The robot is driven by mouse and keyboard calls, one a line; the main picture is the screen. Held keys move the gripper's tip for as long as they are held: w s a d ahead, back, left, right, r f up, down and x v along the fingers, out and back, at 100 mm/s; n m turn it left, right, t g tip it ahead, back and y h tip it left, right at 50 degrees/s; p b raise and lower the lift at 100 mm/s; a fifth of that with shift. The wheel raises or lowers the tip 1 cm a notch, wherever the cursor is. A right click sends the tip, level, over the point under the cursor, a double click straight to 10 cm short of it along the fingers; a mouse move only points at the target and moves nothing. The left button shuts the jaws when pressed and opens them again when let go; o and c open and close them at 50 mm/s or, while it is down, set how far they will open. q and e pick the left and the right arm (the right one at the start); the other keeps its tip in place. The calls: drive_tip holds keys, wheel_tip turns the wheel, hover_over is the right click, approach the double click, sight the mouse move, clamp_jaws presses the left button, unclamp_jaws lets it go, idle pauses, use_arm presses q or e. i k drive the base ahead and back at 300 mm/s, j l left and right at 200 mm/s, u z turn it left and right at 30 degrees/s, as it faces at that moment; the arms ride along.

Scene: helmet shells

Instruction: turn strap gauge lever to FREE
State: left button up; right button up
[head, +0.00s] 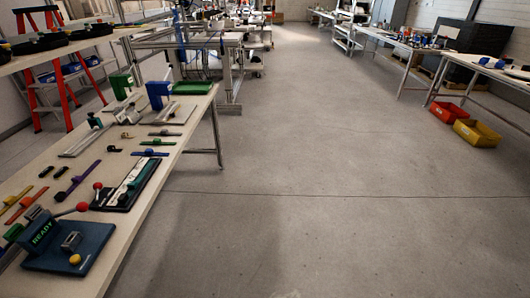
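A workbench (190,143) runs along the left. On its near end sits a dark blue device (72,248) marked READY, with a yellow knob (75,259) and a lever ending in a red ball (82,207). Behind it lies a black base with a white and green panel (131,183), and another red ball (97,186) stands at its left end. I cannot tell for sure which of these is the strap gauge, and no FREE marking is readable. Neither of my grippers shows in the head view.
Colored strap pieces lie on the bench, including a purple one (77,180). Blue (158,92) and green (120,85) fixtures and a green tray (193,88) stand farther back. The floor (330,190) right of the bench is clear. Red (446,112) and yellow (477,133) bins sit far right.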

sight(97, 187)
drive_tip(key=u, duration=1.25)
